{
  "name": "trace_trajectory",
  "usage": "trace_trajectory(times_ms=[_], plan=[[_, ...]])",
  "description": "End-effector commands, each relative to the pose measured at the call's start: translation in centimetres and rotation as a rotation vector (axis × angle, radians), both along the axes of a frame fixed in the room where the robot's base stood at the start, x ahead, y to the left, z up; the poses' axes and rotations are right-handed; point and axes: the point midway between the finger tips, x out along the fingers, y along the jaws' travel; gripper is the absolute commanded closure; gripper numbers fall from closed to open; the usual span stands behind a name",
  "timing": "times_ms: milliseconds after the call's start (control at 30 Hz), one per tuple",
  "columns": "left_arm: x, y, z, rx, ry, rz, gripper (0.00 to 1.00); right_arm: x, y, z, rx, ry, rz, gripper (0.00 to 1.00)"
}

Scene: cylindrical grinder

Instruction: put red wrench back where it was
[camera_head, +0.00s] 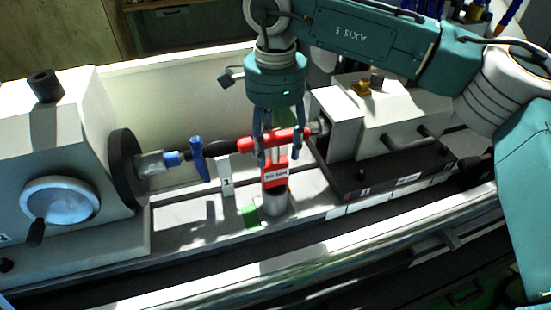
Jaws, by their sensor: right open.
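The red wrench (287,138) shows as a red bar lying roughly level between the two machine heads. Just below, a red block with a white label (276,176) sits on a grey cylindrical base (274,203). I cannot tell whether the wrench rests on it. My left gripper is not in view.
A blue wrench (198,160) sits at the left part of the shaft, near the dark chuck disc (125,170). A white stand marked 1 (227,176) is beside it. The headstock handwheel (60,201) and the tailstock (400,110) flank the work area.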

Motion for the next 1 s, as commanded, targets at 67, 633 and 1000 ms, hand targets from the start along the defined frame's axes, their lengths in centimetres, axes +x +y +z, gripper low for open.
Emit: trace_trajectory(times_ms=[67, 633, 1000], plan=[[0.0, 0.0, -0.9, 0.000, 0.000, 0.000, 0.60, 0.1, 0.1, 1.7, 0.001, -0.004, 0.001, 0.49], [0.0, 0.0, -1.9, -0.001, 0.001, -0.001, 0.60, -0.1, 0.0, 8.2, 0.000, 0.001, 0.002, 0.49], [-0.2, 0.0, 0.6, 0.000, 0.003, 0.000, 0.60, -0.1, 0.0, 10.7, 0.000, 0.000, 0.002, 0.49]])
